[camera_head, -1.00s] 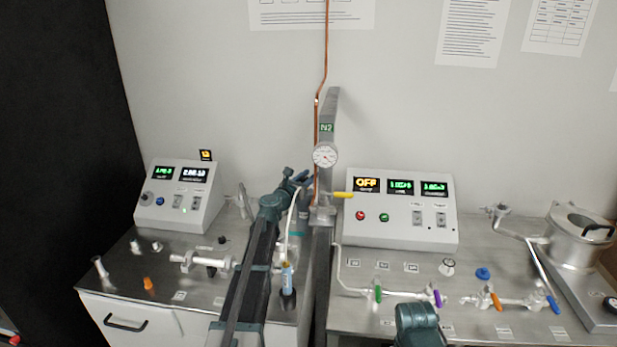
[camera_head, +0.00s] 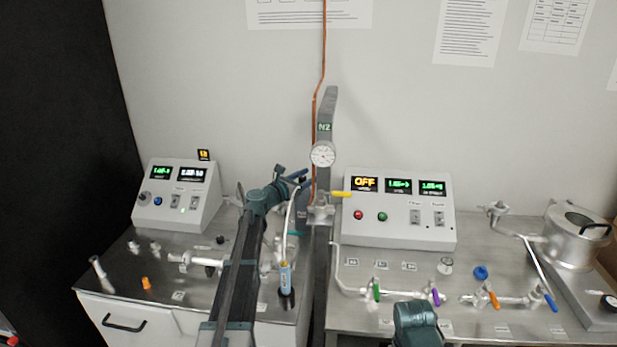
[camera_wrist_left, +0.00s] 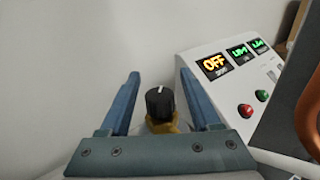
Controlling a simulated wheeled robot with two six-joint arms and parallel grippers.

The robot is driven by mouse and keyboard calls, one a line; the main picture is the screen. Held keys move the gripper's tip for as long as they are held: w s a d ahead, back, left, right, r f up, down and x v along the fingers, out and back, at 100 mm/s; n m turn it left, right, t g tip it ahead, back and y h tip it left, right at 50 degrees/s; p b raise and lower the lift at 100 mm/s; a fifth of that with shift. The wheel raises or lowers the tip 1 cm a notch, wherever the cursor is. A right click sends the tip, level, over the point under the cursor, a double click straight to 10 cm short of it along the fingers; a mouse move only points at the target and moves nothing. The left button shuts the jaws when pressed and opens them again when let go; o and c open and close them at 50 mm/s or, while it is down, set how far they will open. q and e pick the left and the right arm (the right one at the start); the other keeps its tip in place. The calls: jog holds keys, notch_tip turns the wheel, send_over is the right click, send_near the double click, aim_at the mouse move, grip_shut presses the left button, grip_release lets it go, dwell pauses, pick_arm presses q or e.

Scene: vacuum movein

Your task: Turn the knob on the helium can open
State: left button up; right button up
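In the left wrist view a black knob (camera_wrist_left: 160,102) with a white mark on top sits on a yellow-brown fitting (camera_wrist_left: 166,127). I take this to be the helium can's knob; the can's body is hidden below my gripper. My left gripper (camera_wrist_left: 158,76) is open, with one blue finger on each side of the knob and a gap on both sides. In the head view my left gripper (camera_head: 297,174) is near the grey post, partly hidden by its own wrist, and the knob cannot be made out.
A grey post (camera_head: 327,250) with a gauge (camera_head: 323,155) and a yellow-handled valve (camera_head: 341,194) stands beside my left gripper. A control box reading OFF (camera_head: 400,210) is to its right. Glass tubing with coloured valves (camera_head: 376,290) lies on the right bench.

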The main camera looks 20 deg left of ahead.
pick_arm(q)
jog(key=v, duration=1.3)
jog(key=shift+s, duration=0.4)
jog(key=shift+a, duration=0.15)
